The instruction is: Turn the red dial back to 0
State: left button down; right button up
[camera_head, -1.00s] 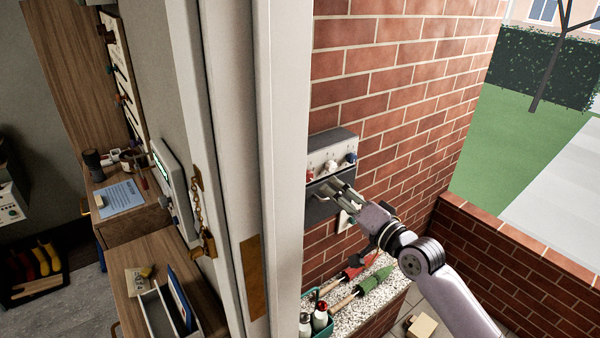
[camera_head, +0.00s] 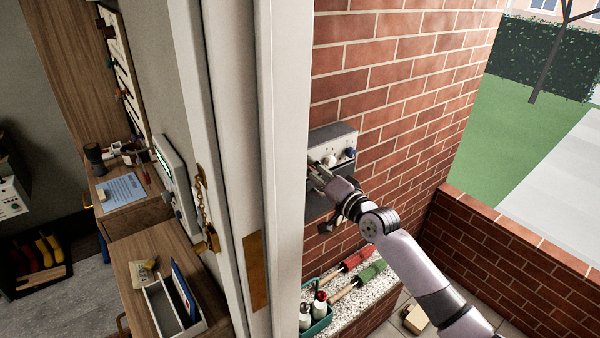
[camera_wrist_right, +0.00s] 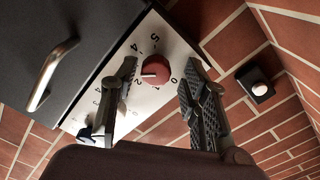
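The red dial (camera_wrist_right: 155,69) sits on a white numbered panel (camera_wrist_right: 150,110) in the right wrist view. A short white mark shows on the dial's left part, away from the printed 0 (camera_wrist_right: 174,80). My right gripper (camera_wrist_right: 160,98) is open, with one finger to each side of the dial and a gap to it on both sides. In the head view my right gripper (camera_head: 318,172) is at the left end of the grey control box (camera_head: 333,138) and hides the red dial there. My left gripper is out of view.
The box hangs on a brick wall (camera_head: 400,90), close beside a white door frame (camera_head: 285,170). Below is a speckled ledge (camera_head: 360,304) with tools and a green bottle caddy (camera_head: 320,322). A metal handle (camera_wrist_right: 46,80) stands out beside the panel.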

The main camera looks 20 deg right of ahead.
jog(key=shift+w, duration=0.1)
jog(key=c, duration=0.5)
jog(key=shift+r, duration=0.1)
grip_shut()
jog(key=shift+r, duration=0.1)
